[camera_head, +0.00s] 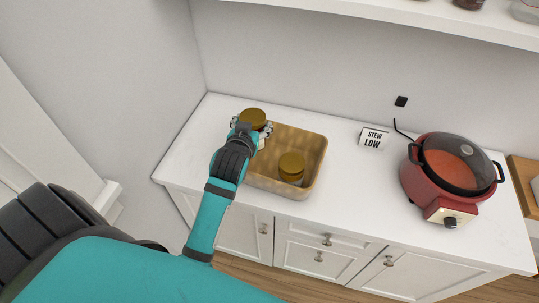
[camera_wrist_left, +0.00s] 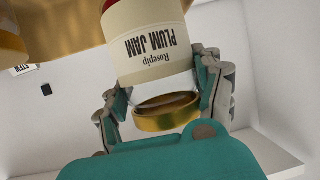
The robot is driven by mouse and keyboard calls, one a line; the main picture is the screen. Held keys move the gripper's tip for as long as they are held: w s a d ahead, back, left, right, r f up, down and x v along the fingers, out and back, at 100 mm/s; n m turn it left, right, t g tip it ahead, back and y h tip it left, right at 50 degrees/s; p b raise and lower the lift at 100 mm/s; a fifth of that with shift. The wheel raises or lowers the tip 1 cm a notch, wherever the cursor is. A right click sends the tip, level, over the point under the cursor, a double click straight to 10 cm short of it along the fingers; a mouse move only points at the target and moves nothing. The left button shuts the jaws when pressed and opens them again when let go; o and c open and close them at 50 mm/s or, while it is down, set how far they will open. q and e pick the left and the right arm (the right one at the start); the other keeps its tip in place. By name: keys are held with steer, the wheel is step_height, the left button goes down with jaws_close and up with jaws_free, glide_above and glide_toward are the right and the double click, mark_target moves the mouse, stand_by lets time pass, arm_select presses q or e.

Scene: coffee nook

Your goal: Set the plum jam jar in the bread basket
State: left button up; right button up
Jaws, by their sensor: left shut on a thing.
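The plum jam jar (camera_wrist_left: 150,38) has a cream label reading "Rosepip PLUM JAM" and a gold lid, which shows in the head view (camera_head: 252,117). My left gripper (camera_head: 251,129) is shut on this jar, with one finger on each side in the left wrist view (camera_wrist_left: 166,95). The jar is at the back left corner of the tan bread basket (camera_head: 316,158). I cannot tell whether it touches the basket floor. Another gold-lidded jar (camera_head: 291,166) stands inside the basket, towards the front right. My right gripper is not in view.
A red slow cooker (camera_head: 437,185) with a glass lid stands on the right of the white counter. A small "STEW LOW" sign (camera_head: 373,139) stands between it and the basket. A shelf (camera_head: 430,17) runs above.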

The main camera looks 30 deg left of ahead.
arm_select(q)
step_height(320, 180, down, 8)
steer(key=shift+f, duration=0.15)
stand_by(0.3)
steer(key=shift+f, duration=0.15)
steer(key=o, duration=1.3)
steer(key=shift+s, duration=0.1)
